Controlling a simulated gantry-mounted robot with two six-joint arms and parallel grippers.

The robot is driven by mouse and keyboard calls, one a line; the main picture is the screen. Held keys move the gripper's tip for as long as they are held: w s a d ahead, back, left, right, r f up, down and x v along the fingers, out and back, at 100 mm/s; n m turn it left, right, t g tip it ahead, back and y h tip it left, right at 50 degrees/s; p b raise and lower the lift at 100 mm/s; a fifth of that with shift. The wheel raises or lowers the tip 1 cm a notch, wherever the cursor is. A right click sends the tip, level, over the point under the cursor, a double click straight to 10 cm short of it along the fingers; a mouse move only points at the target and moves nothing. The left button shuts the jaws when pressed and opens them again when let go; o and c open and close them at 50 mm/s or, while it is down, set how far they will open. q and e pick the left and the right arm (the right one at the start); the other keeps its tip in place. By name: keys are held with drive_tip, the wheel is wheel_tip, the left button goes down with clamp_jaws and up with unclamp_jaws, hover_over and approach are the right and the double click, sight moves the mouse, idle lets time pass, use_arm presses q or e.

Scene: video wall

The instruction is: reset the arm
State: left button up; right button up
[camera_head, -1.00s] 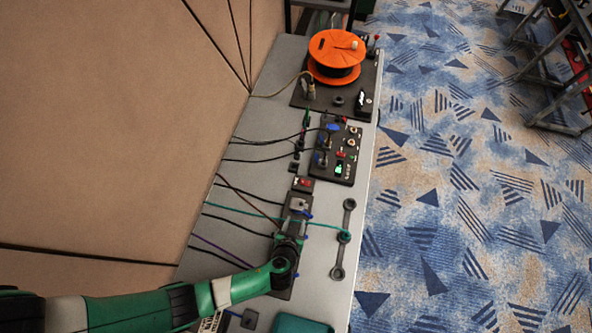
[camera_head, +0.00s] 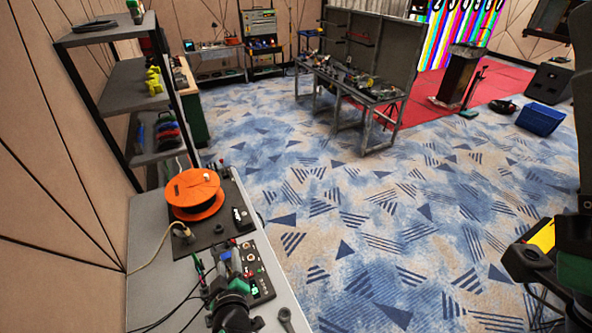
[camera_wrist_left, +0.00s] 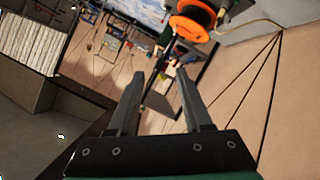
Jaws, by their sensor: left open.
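My left gripper (camera_head: 228,266) is over the grey bench at the bottom of the head view, beside the black control panel (camera_head: 262,274). In the left wrist view its two fingers (camera_wrist_left: 160,74) stand apart with nothing between them. The orange cable reel (camera_head: 195,192) stands on the bench beyond it and also shows at the top of the wrist view (camera_wrist_left: 192,20). A dark and green part of my right arm shows at the right edge of the head view; its jaws cannot be made out.
A shelf rack (camera_head: 112,70) with several items stands behind the reel. Loose cables lie on the grey bench (camera_head: 150,235). A workbench (camera_head: 350,88) stands across the room. The patterned carpet between is clear. A yellow-faced object (camera_head: 541,236) is near my right arm.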

use_arm(q)
drive_tip(key=a+r+t+p, duration=0.2)
drive_tip(key=r+t, duration=0.2)
drive_tip(key=r, duration=1.5)
drive_tip(key=a+r+t+p, duration=0.1)
drive_tip(key=a+r+t, duration=0.15)
drive_tip(key=r, duration=1.75)
drive_tip(key=s+d+r+m+t+h, duration=0.1)
drive_tip(key=s+r+m+t+h, duration=0.2)
drive_tip(key=s+r, duration=0.5)
drive_tip(key=s+d+r+m+t+h, duration=0.2)
drive_tip(key=s+r+m+t, duration=0.3)
drive_tip(key=s+r+m, duration=0.3)
drive_tip(key=shift+s+d+r+m+h+p, duration=0.15)
drive_tip(key=shift+d+r+m+h+p, duration=0.2)
drive_tip(key=shift+r+h, duration=0.45)
drive_tip(key=shift+a+r, duration=0.1)
drive_tip(key=shift+r, duration=0.05)
